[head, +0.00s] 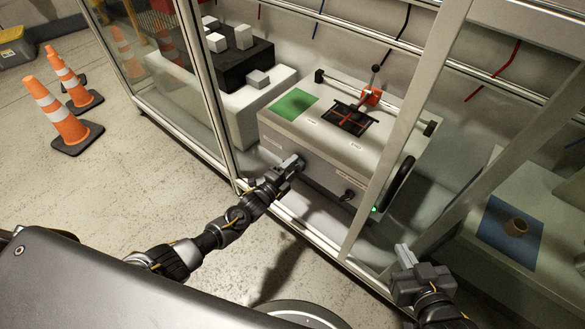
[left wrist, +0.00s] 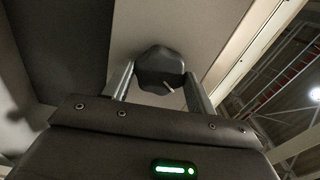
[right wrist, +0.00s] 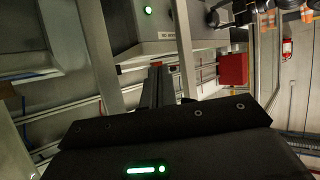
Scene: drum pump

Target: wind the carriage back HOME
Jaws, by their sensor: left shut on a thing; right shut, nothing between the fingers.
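The carriage (head: 371,96) is an orange-red block on a rail above the pale machine box (head: 300,138). It sits near the middle of the rail, with a red arm reaching over a black recessed area (head: 349,120). A green pad (head: 294,104) lies left of it. My left gripper (head: 296,163) is at the front face of the box. In the left wrist view, it is shut on a dark rounded knob (left wrist: 160,68), which my gripper hides in the head view. My right gripper (head: 403,255) is shut and empty, low and right of the box; its closed fingers show in the right wrist view (right wrist: 158,85).
A black handwheel (head: 398,186) is on the box's right side, and another dark knob (head: 348,195) is on its front. Frame posts (head: 405,120) stand close by. A blue mat (head: 510,235) lies at right. Traffic cones (head: 67,120) stand at far left.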

